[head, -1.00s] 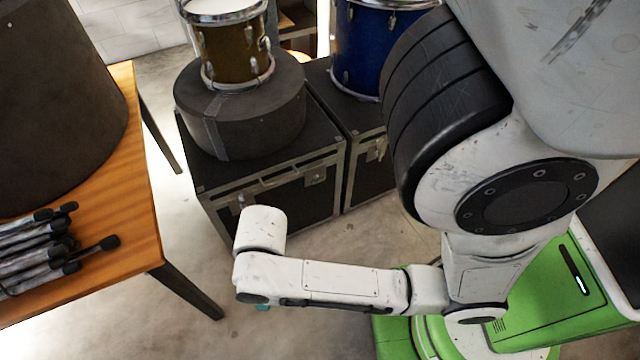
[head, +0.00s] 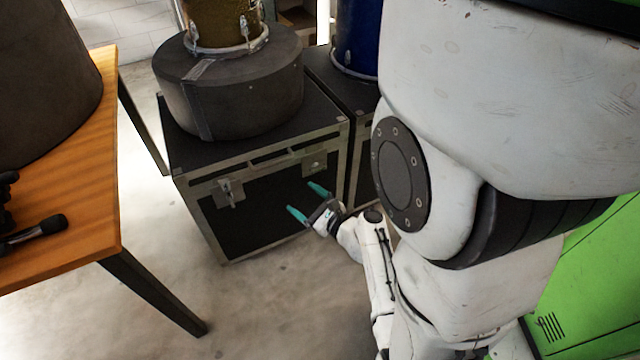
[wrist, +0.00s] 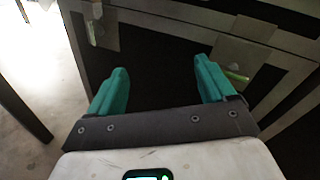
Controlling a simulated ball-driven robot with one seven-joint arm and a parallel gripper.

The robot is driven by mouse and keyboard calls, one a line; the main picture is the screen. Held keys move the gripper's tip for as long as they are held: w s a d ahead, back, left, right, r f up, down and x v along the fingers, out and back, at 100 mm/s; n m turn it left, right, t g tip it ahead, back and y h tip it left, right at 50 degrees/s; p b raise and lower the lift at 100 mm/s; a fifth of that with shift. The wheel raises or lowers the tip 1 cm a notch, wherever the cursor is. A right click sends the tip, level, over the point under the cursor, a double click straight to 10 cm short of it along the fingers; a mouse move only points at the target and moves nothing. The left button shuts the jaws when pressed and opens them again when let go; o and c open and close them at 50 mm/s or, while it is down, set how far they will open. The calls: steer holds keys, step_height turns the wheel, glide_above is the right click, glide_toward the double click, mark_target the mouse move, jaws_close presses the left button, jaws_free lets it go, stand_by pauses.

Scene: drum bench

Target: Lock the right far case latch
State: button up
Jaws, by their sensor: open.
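A black flight case (head: 245,225) with metal edging stands on the floor. Its front has a left latch (head: 229,190), whose lever hangs down, and a right latch (head: 315,163). In the wrist view the right latch (wrist: 240,52) sits just beyond my right finger, with a greenish glint at its lower part; the left latch (wrist: 97,25) is at upper left. I cannot tell whether the right latch is locked. My gripper (head: 307,201), with teal fingers, is open and empty in front of the case, below the right latch. In the wrist view my gripper (wrist: 160,68) touches no latch.
A round black drum case (head: 230,95) and a brown drum (head: 222,22) stand on the case. A second case (head: 330,85) with a blue drum (head: 357,35) stands right, partly hidden by my arm. A wooden table (head: 90,215) is at left. Floor in front is clear.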

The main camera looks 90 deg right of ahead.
mark_target(317, 168)
steer(key=s+d+f+m+g+h+b, duration=0.1)
steer(key=s+d+m+g+h, duration=0.1)
steer(key=s+m, duration=0.2)
steer(key=s+d+f+m+g+h, duration=0.1)
steer(key=s+f+m+g+h, duration=0.15)
steer(key=s+m, duration=0.2)
steer(key=b+x, duration=0.1)
steer(key=x, duration=0.9)
steer(key=shift+d+n+y, duration=0.4)
steer(key=shift+n+y, duration=0.05)
steer(key=c, duration=1.1)
